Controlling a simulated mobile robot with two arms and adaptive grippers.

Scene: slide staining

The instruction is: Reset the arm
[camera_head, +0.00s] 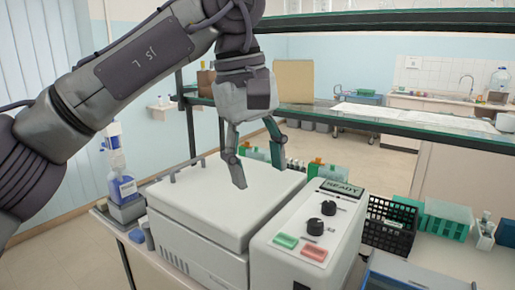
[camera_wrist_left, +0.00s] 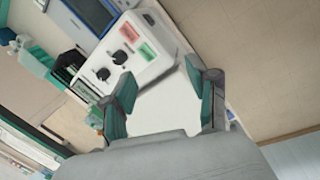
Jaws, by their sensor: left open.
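My left gripper (camera_head: 257,165) hangs from my left arm, fingers pointing down, above the white lid of the staining machine (camera_head: 190,205). Its two fingers are spread apart with nothing between them. In the left wrist view the open fingers (camera_wrist_left: 160,98) show over the white lid (camera_wrist_left: 165,108). The machine's control panel (camera_head: 312,225) carries two black knobs, a green button, a red button and a display reading READY. My right gripper is in neither view.
A black basket (camera_head: 388,226) and green racks (camera_head: 447,218) stand right of the machine. A blue-labelled bottle (camera_head: 122,188) stands at its left. A shelf edge (camera_head: 400,128) runs behind my gripper. Small bottles stand behind the machine, partly hidden.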

